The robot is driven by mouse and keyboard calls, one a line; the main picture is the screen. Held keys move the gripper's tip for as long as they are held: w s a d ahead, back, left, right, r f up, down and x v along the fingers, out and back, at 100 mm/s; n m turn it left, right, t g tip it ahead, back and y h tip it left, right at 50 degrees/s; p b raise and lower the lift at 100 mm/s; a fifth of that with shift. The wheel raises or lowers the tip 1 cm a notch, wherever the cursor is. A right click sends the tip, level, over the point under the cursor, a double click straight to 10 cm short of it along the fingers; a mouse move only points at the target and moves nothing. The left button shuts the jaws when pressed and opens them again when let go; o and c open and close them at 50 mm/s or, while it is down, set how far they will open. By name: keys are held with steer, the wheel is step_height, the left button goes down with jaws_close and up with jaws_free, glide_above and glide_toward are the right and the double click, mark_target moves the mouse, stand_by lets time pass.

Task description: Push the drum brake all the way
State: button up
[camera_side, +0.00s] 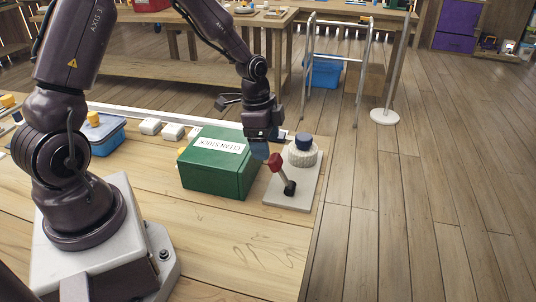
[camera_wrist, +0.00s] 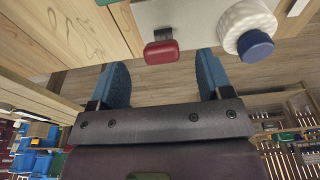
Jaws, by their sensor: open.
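The drum brake stands on a pale grey base plate (camera_side: 300,189) at the table's right edge. It has a white ribbed drum (camera_side: 303,157) with a blue cap (camera_side: 303,141). Its lever (camera_side: 284,176) leans up and left from a black pivot to a red handle (camera_side: 275,162). My gripper (camera_side: 261,151) is open and empty, with blue fingers just left of and above the red handle. In the wrist view, the handle (camera_wrist: 161,52) shows beyond the gap between the fingertips (camera_wrist: 162,61). I cannot tell whether a finger touches it.
A green box (camera_side: 218,175) with a white label stands directly left of the brake, close to my fingers. A blue tub (camera_side: 103,135) and small white blocks (camera_side: 151,126) lie farther left. The table front (camera_side: 235,245) is clear. Floor lies beyond the right edge.

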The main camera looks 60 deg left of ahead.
step_height(320, 180, up, 8)
steer(key=shift+s+a, duration=0.45)
steer(key=s+d+r+n+t, duration=0.2)
steer(key=s+d+r+n, duration=0.2)
steer(key=s+r, duration=0.3)
steer(key=s+d+r+n+t+y, duration=0.1)
steer(key=s+d+r+n, duration=0.3)
steer(key=s, duration=0.5)
step_height(320, 180, up, 3)
steer(key=shift+s+f+n+t, duration=0.15)
steer(key=shift+s+n+t, duration=0.3)
steer(key=shift+t, duration=0.25)
steer(key=shift+d, duration=0.1)
